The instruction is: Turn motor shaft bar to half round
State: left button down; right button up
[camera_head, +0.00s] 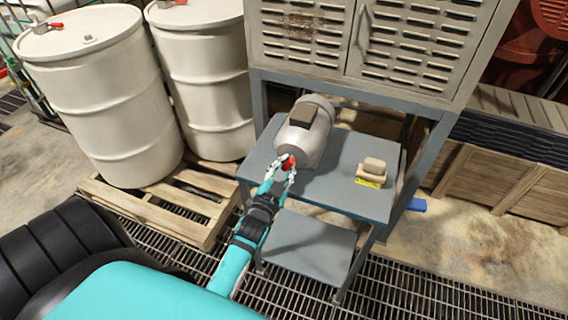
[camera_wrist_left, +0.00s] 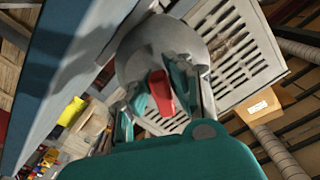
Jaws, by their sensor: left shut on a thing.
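The grey motor (camera_head: 309,133) lies on the blue-grey shelf table, with a dark box on its top. Its round end faces me and fills the middle of the left wrist view (camera_wrist_left: 150,45). A red shaft bar (camera_head: 288,161) sits at the centre of that end. In the left wrist view the red bar (camera_wrist_left: 161,92) stands between the fingers and is tilted slightly. My left gripper (camera_head: 284,168) is shut on the red bar. The fingers hide part of the bar and the shaft behind it. My right gripper is not in view.
The table top (camera_head: 335,196) has a beige block with a yellow label (camera_head: 371,173) at its right. A louvred cabinet (camera_head: 375,45) stands above the table. White drums (camera_head: 95,95) stand on a wooden pallet (camera_head: 160,213) at left. Metal grating covers the floor in front.

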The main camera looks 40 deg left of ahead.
pick_arm(q)
jog(key=n, duration=0.3)
jog(key=n+p, duration=0.1)
jog(key=n, duration=0.1)
jog(key=shift+d+f+n, duration=0.3)
jog(key=shift+d+f, duration=0.05)
jog(key=shift+d, duration=0.05)
dwell(0.3)
jog(key=c, duration=1.5)
grip_release()
jog(key=shift+o, duration=1.3)
jog(key=shift+w+r, duration=0.1)
jog(key=shift+r, duration=0.05)
jog(key=v, duration=1.2)
